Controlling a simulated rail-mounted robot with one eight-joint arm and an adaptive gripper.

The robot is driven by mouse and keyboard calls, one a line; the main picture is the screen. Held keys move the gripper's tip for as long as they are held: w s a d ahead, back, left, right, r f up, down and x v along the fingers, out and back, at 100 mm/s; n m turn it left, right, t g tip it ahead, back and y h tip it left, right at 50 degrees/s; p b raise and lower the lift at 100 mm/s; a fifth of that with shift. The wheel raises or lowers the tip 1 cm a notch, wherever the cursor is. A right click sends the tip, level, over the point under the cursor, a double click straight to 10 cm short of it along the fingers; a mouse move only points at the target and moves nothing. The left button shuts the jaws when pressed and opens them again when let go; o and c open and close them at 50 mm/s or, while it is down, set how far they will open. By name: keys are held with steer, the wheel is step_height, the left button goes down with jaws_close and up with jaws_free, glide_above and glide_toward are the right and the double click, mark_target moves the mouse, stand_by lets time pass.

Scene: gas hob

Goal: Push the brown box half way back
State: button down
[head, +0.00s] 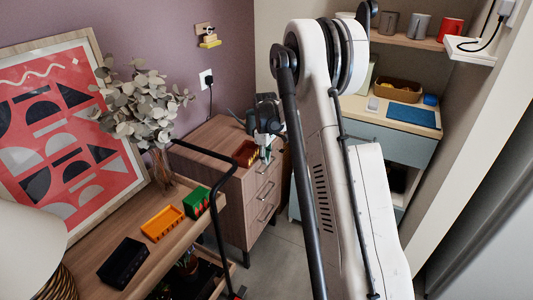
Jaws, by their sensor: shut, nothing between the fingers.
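A small open box, dark reddish brown (245,153), sits on top of the wooden drawer cabinet (206,135), near its front right edge. My gripper (265,154) is just right of the box, pointing down at the cabinet's front edge. Its fingers are shut and hold nothing. I cannot tell whether they touch the box. A brown open basket (398,92) with small things in it stands on the counter at the back right, away from my gripper.
A black-railed wooden cart at left bears a black box (123,262), an orange tray (162,223), a green box (196,201) and a leafy plant (143,105). A framed picture (67,130) leans behind it. The cabinet top left of the brown box looks clear.

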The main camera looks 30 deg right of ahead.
mark_target(227, 152)
steer(key=shift+w+a+r, duration=0.1)
steer(key=shift+w+a, duration=0.4)
steer(key=shift+w, duration=0.25)
steer(key=shift+w+a+r, duration=0.1)
steer(key=shift+w+a, duration=0.35)
steer(key=shift+w, duration=0.3)
steer(key=w+a, duration=0.2)
steer(key=w, duration=0.2)
steer(key=w+a, duration=0.3)
steer(key=w, duration=0.1)
steer(key=w+a, duration=0.3)
steer(key=w, duration=0.1)
steer(key=shift+w, duration=0.25)
